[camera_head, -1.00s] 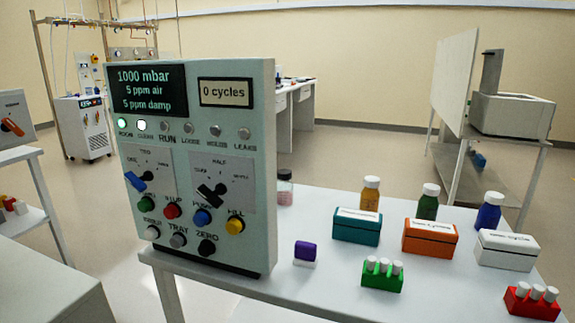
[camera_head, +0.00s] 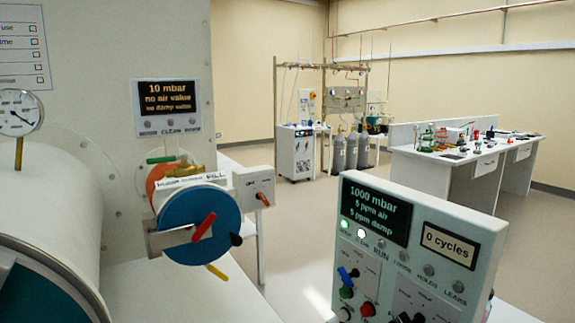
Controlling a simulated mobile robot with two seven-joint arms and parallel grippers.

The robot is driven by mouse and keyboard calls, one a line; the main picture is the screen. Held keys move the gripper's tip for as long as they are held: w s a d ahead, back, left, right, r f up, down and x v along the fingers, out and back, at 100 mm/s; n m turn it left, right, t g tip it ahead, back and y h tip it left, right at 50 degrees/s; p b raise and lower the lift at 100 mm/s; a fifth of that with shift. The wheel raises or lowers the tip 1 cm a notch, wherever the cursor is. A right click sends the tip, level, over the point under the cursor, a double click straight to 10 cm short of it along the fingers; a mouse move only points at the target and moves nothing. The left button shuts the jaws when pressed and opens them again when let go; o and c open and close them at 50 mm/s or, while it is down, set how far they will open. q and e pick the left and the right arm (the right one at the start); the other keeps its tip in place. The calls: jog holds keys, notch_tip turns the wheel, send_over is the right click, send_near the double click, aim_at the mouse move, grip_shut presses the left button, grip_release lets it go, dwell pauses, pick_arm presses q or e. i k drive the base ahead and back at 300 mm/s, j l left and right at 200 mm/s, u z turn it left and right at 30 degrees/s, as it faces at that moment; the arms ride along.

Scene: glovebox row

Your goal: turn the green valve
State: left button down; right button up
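A small green lever (camera_head: 161,159) shows at left of centre in the head view, at the top of an orange round part (camera_head: 160,180) and just below a dark display. It is the only green handle I see on this wall-side fitting; its lower part is hidden. In front of it is a brass piece (camera_head: 184,171) with a white label strip, then a blue disc (camera_head: 190,218) with a red lever (camera_head: 204,227). A yellow lever (camera_head: 217,271) hangs below the disc. Neither of my grippers is in view.
A control panel (camera_head: 455,205) stands at lower right, with a green button (camera_head: 346,293). A large white cylinder (camera_head: 50,200) fills the left edge under a gauge (camera_head: 19,112). A grey box with an orange knob (camera_head: 263,198) is behind the disc. Open floor lies beyond.

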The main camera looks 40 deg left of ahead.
aim_at(152, 161)
jog(key=u, duration=0.45)
jog(key=j+u, duration=0.1)
jog(key=u, duration=0.85)
jog(key=i+u, duration=0.1)
jog(key=u, duration=0.35)
